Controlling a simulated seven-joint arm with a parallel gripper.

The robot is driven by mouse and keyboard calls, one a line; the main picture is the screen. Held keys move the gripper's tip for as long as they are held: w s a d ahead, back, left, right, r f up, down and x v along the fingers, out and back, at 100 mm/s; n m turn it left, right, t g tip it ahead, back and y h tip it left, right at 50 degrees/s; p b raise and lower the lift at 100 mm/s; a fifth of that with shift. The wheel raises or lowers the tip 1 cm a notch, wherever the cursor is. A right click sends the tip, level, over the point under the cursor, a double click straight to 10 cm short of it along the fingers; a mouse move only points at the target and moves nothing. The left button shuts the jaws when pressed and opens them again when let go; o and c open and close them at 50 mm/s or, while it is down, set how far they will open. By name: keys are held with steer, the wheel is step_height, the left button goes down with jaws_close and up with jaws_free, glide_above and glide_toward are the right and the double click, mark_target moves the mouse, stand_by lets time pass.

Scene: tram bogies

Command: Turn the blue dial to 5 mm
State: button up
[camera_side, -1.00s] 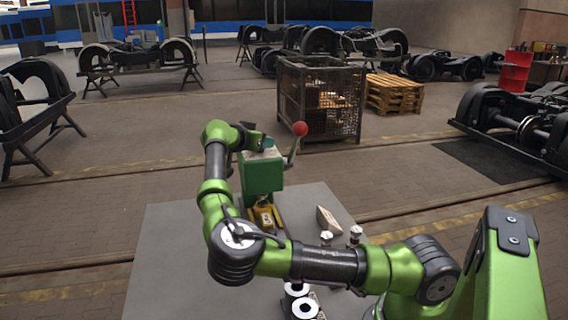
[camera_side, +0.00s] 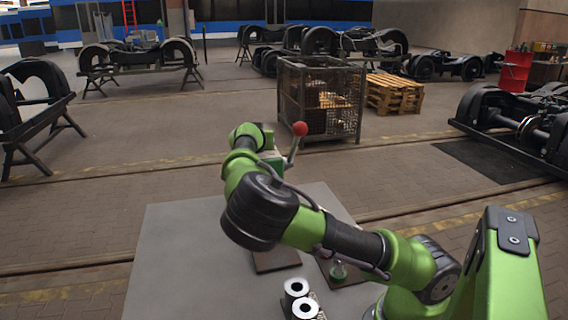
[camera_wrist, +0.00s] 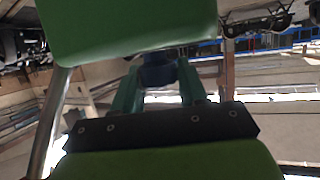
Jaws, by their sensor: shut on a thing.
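The blue dial (camera_wrist: 158,70) shows in the wrist view under the green press head (camera_wrist: 125,22). My gripper (camera_wrist: 158,82) is shut on the dial, with one teal finger on each side of it. The dial's scale and any marking on it cannot be read. In the side view the green press (camera_side: 277,163) is mostly hidden behind my arm, and the dial and my fingers are hidden too.
The press lever with a red ball (camera_side: 299,129) rises just right of my wrist. The table's left side is clear.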

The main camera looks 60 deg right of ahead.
steer(key=o, duration=1)
steer(key=shift+c, duration=0.2)
steer(key=v, duration=1.7)
steer(key=shift+w, duration=0.1)
